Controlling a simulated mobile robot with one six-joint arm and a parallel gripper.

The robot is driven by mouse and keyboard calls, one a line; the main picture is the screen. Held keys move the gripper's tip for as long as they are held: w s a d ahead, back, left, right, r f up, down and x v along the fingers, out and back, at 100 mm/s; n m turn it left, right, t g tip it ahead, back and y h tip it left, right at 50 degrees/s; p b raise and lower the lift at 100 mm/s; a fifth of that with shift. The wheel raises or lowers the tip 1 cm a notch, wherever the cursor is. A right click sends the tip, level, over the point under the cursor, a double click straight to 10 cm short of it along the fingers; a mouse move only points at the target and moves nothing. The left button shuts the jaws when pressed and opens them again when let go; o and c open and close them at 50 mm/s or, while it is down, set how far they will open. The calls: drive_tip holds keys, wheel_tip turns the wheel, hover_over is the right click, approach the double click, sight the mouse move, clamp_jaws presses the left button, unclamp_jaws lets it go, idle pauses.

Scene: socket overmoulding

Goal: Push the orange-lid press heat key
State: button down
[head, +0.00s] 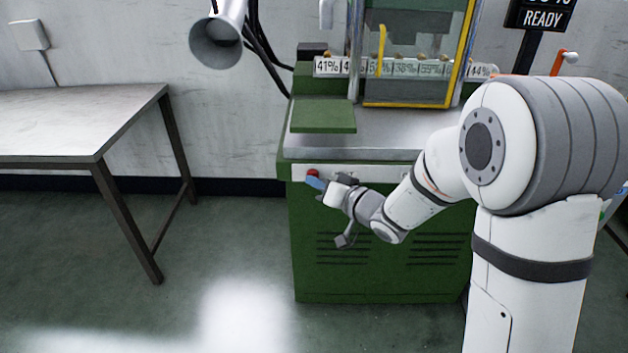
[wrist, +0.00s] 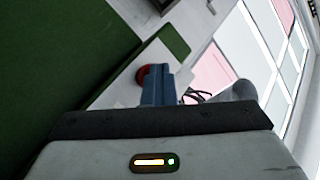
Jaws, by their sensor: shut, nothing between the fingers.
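The green press (head: 380,240) stands in the middle of the head view, with a pale control strip (head: 385,173) along its upper front edge. A red round button (head: 312,173) sits at the strip's left end. It also shows in the wrist view (wrist: 143,76), partly hidden behind my fingers. My gripper (head: 315,184) has blue fingers, shut and empty, right at the button; I cannot tell whether they touch it. An orange lid and a marked heat key cannot be made out; my arm covers the strip's right part.
A guarded window with a yellow frame (head: 408,104) and a row of percentage labels (head: 327,67) sit above the press bed. A grey table (head: 80,125) stands at the left. A grey duct nozzle (head: 217,42) hangs above. The floor between table and press is clear.

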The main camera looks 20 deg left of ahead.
drive_tip(key=shift+w+d, duration=0.15)
drive_tip(key=shift+w, duration=0.05)
drive_tip(key=s+d, duration=0.1)
drive_tip(key=s, duration=0.5)
idle(0.5)
drive_tip(key=shift+d+f, duration=0.1)
